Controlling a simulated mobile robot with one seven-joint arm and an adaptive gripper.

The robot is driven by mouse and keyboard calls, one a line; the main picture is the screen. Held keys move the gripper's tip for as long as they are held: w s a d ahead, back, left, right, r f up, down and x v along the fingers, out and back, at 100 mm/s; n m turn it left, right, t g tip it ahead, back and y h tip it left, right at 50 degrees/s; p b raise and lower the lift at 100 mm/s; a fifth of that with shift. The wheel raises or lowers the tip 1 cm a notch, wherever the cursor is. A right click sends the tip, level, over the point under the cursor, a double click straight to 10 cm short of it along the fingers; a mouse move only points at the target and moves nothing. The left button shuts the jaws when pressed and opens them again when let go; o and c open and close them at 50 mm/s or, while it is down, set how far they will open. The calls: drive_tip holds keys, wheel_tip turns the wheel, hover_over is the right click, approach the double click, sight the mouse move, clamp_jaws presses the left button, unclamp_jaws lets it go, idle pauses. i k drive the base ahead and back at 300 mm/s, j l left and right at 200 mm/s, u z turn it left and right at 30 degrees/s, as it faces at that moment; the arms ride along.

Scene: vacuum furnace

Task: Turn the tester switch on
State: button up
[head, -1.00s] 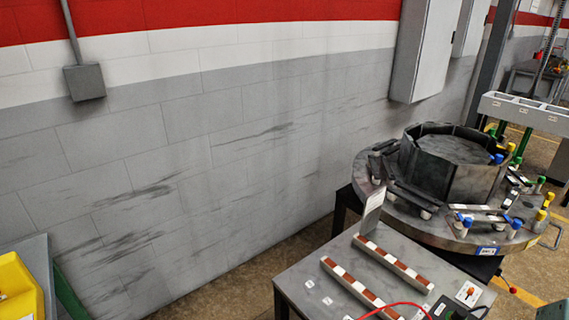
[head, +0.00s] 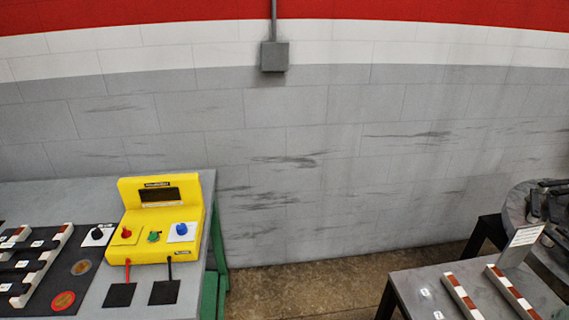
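A yellow tester box (head: 162,215) stands on the grey bench at the left. It has a dark display (head: 160,195) on its raised back. On its sloping front are a red knob (head: 126,232), a green knob (head: 154,236) and a blue knob (head: 182,229) on a white plate. A red lead and a black lead run from its front edge to two black pads (head: 120,294) on the bench. A black knob (head: 97,233) on a white plate sits just left of the box. I cannot tell which control is the switch or its position. My gripper is not in view.
A dark board with a striped rack (head: 40,270) and a red disc (head: 63,301) lies left of the tester. A second table (head: 420,283) with red-and-white bars stands at the lower right. Open floor (head: 300,295) lies between the two. A wall is behind.

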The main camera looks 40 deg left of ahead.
sight(126, 234)
drive_tip(key=u, duration=2.6)
drive_tip(key=i+j+z, duration=0.2)
drive_tip(key=i, duration=0.2)
drive_tip(key=i+j+z, duration=0.15)
drive_tip(key=i+j, duration=0.15)
drive_tip(key=i+l+u, duration=0.4)
drive_tip(key=i, duration=0.15)
